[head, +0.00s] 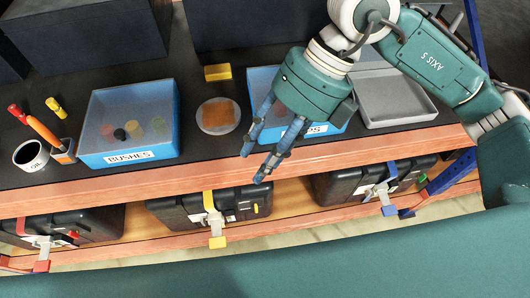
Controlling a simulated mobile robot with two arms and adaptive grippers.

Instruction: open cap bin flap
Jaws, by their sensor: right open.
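The cap bin (259,80) is a blue box on the dark bench top, with a white label of which only "PS" can be read. My right gripper (253,165) hangs in front of it and hides most of its top, so I cannot tell how its flap stands. The gripper is open and empty. Its blue fingers point down and left, with the tips over the wooden front edge of the bench. I cannot tell whether it touches the bin. My left gripper is not in view.
A blue BUSHES bin (178,120) with a see-through cover stands left. Between the bins are a round dish with an orange square (220,115) and a yellow block (217,72). A grey tray (398,97) lies right. Black cases (180,210) sit on the shelf below.

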